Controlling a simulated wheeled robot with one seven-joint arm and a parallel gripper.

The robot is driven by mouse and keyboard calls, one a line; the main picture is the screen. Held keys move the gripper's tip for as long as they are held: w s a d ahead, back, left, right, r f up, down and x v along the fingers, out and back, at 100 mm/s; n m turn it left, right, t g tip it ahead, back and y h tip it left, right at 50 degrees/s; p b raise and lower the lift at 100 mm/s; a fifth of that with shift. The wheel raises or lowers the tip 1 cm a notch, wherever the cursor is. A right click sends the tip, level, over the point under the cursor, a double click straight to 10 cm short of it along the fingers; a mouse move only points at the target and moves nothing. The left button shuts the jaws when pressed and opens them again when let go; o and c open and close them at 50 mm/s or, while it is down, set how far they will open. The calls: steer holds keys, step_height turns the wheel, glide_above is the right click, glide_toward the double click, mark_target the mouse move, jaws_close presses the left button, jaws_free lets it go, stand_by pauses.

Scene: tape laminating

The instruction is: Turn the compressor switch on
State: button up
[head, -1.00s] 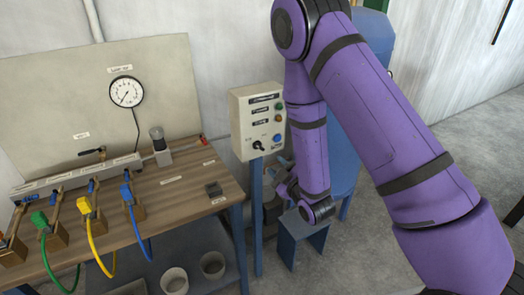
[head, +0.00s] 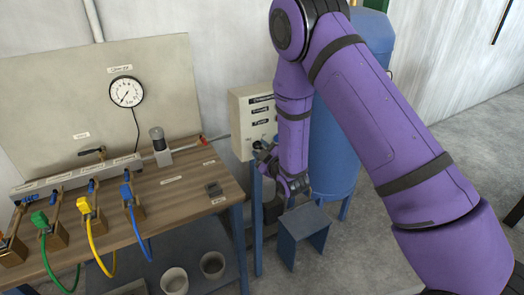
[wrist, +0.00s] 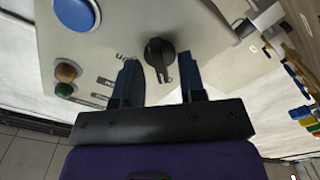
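The compressor switch is a black rotary knob (wrist: 160,52) on the face of a pale control box (head: 239,128). In the wrist view the knob's pointer is aimed towards my gripper, slightly to the right. My gripper (wrist: 161,68) is open, with one dark finger on each side of the knob. The gap between the fingers is empty apart from the knob's pointer end, and I cannot tell whether the fingers touch it. In the head view my gripper (head: 264,156) is in front of the box's lower part and hides the knob.
The box also carries a large blue button (wrist: 75,12), an orange-brown one (wrist: 67,72) and a green one (wrist: 63,90). A blue tank (head: 335,150) stands behind my arm. A workbench (head: 180,190) with a gauge (head: 126,91) and coloured hoses is on the left.

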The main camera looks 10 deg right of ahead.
steer(key=shift+c, duration=0.4)
jaws_close()
steer(key=shift+m, duration=0.3)
steer(key=m, duration=0.3)
steer(key=shift+d+m, duration=0.1)
steer(key=shift+m, duration=0.2)
steer(key=m, duration=0.4)
steer(key=shift+m, duration=0.3)
steer(key=m, duration=0.4)
steer(key=shift+f, duration=0.1)
steer(key=shift+m, duration=2.5)
